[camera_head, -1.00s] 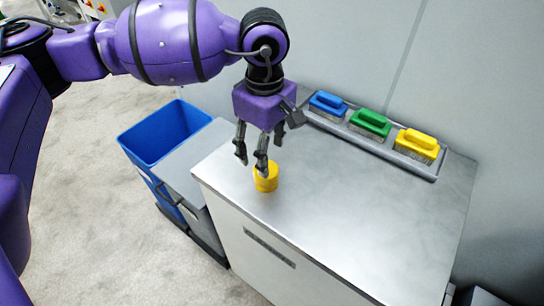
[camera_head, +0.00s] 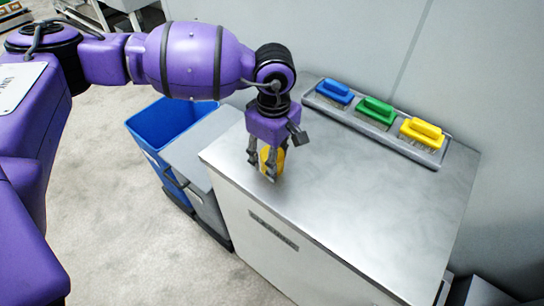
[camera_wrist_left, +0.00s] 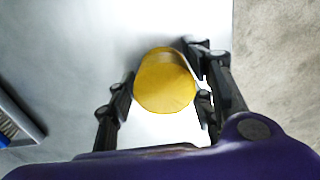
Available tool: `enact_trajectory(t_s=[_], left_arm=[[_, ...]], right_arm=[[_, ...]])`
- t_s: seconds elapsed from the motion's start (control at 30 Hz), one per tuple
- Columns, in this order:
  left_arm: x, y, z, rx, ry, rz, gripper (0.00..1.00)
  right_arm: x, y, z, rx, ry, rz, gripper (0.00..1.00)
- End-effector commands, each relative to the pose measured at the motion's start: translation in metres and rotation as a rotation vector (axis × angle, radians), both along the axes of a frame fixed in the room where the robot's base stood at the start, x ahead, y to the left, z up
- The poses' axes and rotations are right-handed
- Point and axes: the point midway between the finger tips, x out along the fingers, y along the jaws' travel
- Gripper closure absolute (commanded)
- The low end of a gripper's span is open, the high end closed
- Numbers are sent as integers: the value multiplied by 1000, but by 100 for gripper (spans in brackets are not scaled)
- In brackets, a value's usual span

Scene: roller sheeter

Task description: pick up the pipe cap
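The yellow pipe cap (camera_head: 282,162) is a short round piece standing on the metal top of the cabinet (camera_head: 350,215), near its left edge. My left gripper (camera_head: 265,166) points down over it, with dark fingers on either side of the cap. In the left wrist view the cap (camera_wrist_left: 165,85) sits between the fingers, which are at or very near its sides; I cannot tell whether they press on it. The cap appears to rest on the top. My right gripper is not in view.
A grey tray (camera_head: 322,106) at the back of the top holds a blue brush (camera_head: 335,92), a green brush (camera_head: 376,110) and a yellow brush (camera_head: 421,132). A blue bin (camera_head: 150,125) stands left of the cabinet. The wall is behind; the top's right side is clear.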

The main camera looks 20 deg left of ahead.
Motion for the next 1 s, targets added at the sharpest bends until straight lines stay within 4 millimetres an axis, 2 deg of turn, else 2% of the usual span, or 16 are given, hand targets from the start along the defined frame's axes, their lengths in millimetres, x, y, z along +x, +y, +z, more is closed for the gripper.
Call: enact_trajectory(t_s=[0.03, 0.2, 0.57, 0.77, 0.87, 1.0], left_arm=[[0, 0, 0, 0, 0, 0, 64], [0, 0, 0, 0, 0, 0, 86], [1, 0, 6, -1, -2, 0, 87], [1, 0, 30, -1, -5, -1, 87], [-10, -9, 47, -2, -2, -6, 87], [-31, -27, 79, -3, -4, -9, 87]], right_arm=[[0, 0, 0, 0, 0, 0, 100], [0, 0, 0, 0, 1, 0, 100], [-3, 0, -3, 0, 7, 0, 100], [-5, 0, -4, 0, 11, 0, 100], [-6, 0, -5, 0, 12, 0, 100], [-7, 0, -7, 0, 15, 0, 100]])
